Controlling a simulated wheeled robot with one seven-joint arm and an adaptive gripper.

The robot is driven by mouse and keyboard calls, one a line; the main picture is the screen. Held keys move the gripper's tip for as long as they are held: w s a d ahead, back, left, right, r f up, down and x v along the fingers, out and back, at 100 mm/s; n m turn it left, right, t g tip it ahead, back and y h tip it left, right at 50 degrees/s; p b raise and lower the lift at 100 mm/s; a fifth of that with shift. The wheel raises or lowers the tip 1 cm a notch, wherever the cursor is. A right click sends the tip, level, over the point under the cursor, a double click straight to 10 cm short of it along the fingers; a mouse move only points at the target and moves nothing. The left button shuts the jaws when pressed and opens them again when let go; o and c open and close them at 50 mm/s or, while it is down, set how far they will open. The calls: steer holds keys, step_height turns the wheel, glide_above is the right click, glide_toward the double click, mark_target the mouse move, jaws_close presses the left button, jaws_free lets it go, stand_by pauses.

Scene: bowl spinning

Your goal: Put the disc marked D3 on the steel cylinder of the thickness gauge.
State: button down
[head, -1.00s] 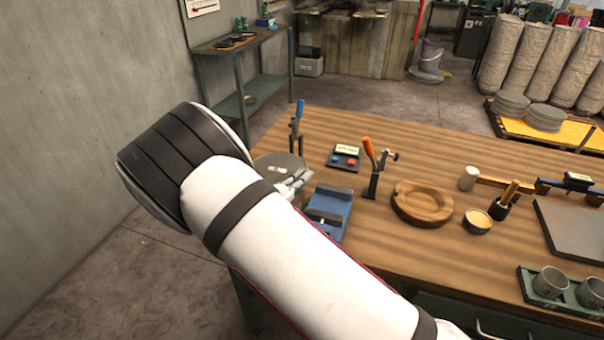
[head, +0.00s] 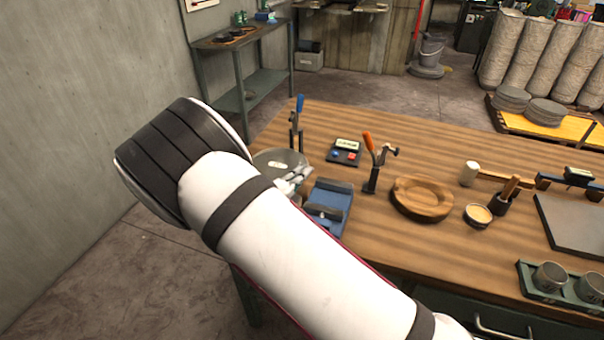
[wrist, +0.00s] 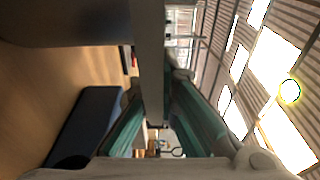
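A round grey disc (head: 291,158) with a small white label shows just beyond my forearm, at the table's left edge; the label is too small to read. My gripper (head: 293,181) is at its near right edge, its fingers partly hidden by my arm. In the wrist view, the disc (wrist: 150,60) is a grey band seen edge-on between the teal finger pads of my gripper (wrist: 153,118), which appear shut on it. A small box with a display and red and blue buttons (head: 345,153) stands right of the disc. I cannot make out the gauge's steel cylinder.
A blue-handled clamp (head: 298,125) stands behind the disc. A blue fixture (head: 330,203) sits close to its right, then an orange-handled clamp (head: 371,165) and a round wooden dish (head: 422,197). The wooden table's (head: 420,145) back middle is clear.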

steer(key=shift+f, duration=0.25)
stand_by(0.5)
steer(key=c, duration=1.7)
jaws_free()
